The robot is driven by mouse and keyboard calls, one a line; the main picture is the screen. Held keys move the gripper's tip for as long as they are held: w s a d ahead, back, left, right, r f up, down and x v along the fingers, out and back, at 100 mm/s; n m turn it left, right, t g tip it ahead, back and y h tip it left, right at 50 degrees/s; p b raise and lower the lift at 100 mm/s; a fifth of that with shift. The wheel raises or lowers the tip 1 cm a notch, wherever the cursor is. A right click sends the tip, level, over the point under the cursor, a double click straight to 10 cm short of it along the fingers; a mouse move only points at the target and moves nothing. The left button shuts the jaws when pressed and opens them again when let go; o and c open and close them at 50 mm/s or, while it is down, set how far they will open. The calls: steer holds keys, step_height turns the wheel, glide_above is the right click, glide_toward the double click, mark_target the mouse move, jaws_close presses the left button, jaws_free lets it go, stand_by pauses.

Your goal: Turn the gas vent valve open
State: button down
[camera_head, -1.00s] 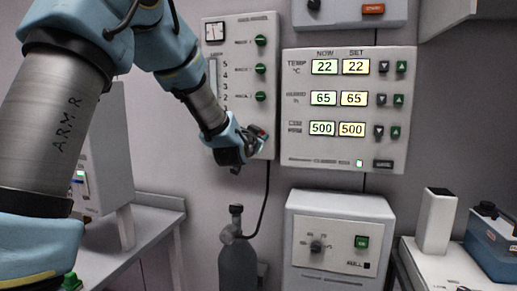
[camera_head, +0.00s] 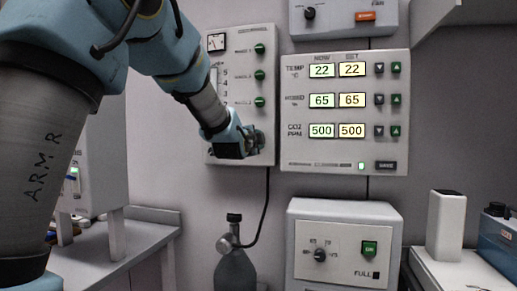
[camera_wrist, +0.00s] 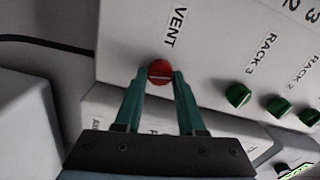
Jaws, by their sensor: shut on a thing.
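The gas vent valve is a round red knob (camera_wrist: 160,69) beside the label VENT on a pale wall panel (camera_head: 232,120). In the wrist view it has a pale line across its face, lying nearly level in the picture. My gripper (camera_wrist: 159,78) has its two green fingers on either side of the knob and is shut on it. In the head view my gripper (camera_head: 254,141) is at the panel's lower right corner and hides the red knob.
Several green rack knobs (camera_head: 259,75) sit in a column above the vent. A display panel (camera_head: 344,112) is close on the right. A gas cylinder (camera_head: 235,270) with a black hose stands below. A white control box (camera_head: 340,215) is at lower right.

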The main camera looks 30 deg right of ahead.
steer(key=shift+f+m+b, duration=0.1)
steer(key=shift+m+b, duration=0.5)
steer(key=shift+m, duration=0.5)
steer(key=c, duration=0.5)
jaws_free()
steer(key=b+v, duration=0.2)
steer(key=v, duration=0.8)
steer(key=shift+s+a, duration=0.3)
